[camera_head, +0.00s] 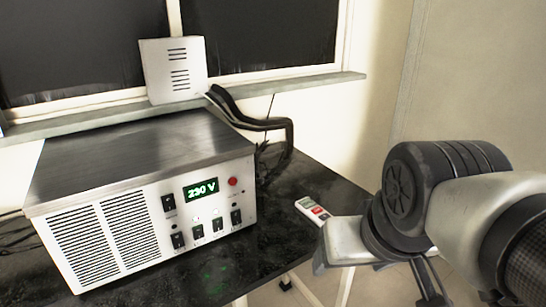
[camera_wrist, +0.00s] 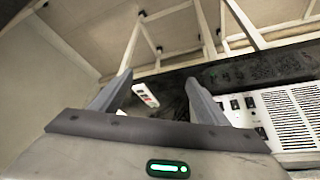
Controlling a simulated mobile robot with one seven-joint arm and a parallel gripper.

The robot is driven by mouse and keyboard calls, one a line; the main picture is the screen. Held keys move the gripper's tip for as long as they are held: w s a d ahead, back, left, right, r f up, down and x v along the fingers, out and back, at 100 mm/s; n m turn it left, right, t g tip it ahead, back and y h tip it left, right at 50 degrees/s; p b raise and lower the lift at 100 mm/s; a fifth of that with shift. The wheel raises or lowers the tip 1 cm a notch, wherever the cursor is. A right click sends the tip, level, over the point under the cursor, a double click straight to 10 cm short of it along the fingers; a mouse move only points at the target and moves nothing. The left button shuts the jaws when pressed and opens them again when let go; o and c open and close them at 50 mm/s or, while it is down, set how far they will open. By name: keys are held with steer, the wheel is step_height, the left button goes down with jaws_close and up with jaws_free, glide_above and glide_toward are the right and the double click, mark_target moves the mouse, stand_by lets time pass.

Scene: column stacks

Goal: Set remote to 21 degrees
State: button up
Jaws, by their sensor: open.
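The remote (camera_head: 313,210) is a small white handset with a grey display and red and dark buttons. It lies on the dark table (camera_head: 330,187) near its right edge; its display digits are too small to read. In the wrist view the remote (camera_wrist: 146,95) appears between the two grey fingers of my gripper (camera_wrist: 156,84), nearer the left finger and beyond the fingertips. My gripper is open and empty. In the head view my arm's end is just right of the remote, and its fingers are not clearly visible.
A metal power unit (camera_head: 140,165) reading "230 V" stands on the table to the left, with switches and a red button. A white vented box (camera_head: 172,71) sits on the window sill (camera_head: 310,83). Dark bent tubing (camera_head: 262,124) runs down behind the unit. The table around the remote is clear.

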jaws_close()
stand_by(1.4)
